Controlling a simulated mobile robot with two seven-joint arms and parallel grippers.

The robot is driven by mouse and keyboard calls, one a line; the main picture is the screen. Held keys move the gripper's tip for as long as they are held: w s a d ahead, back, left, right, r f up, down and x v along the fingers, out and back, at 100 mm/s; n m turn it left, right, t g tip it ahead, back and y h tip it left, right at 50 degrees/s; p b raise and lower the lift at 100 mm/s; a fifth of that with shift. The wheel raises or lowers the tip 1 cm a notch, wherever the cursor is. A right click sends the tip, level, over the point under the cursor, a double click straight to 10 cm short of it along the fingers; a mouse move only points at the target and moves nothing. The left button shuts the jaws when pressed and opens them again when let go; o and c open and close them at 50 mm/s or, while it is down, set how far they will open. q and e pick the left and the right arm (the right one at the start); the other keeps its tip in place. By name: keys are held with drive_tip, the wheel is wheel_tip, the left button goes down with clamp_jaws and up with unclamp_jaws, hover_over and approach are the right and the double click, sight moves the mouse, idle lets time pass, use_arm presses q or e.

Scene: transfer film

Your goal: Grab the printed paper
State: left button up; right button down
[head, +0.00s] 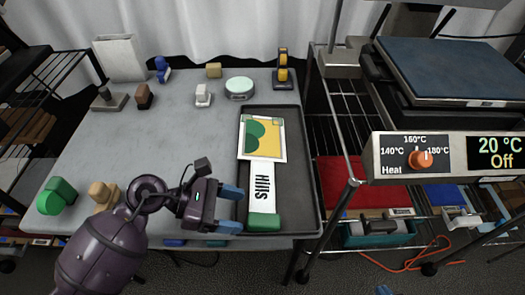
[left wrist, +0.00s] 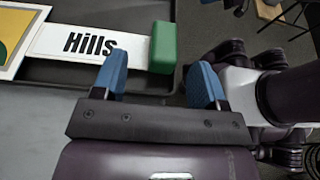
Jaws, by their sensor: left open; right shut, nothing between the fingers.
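The printed paper (head: 263,139) carries a yellow and green picture with a white border. It lies in a dark tray (head: 285,215), and its corner shows at the left edge of the left wrist view (left wrist: 12,40). Below it runs a white strip reading "Hills" (head: 264,185), ending in a green block (head: 264,221); both also show in the left wrist view, the strip (left wrist: 70,42) and the block (left wrist: 163,47). My left gripper (head: 233,210) is open and empty, its blue fingertips over the tray's left edge, beside the green block.
Several stamps and blocks stand on the grey table, including a green one (head: 57,195), a wooden one (head: 102,196) and a round mint tin (head: 239,88). A heat press (head: 440,75) reading 20 °C, Off, stands on a wire rack at right. The table's middle is clear.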

sight(259, 219)
use_arm(q)
drive_tip(key=x, duration=0.4)
drive_tip(key=shift+s+f, duration=0.15)
drive_tip(key=shift+s, duration=0.2)
drive_tip(key=shift+d+f+b, duration=0.15)
drive_tip(key=shift+d+b, duration=0.15)
drive_tip(key=shift+d, duration=0.1)
drive_tip(key=shift+c, duration=0.5)
drive_tip(key=c, duration=0.9)
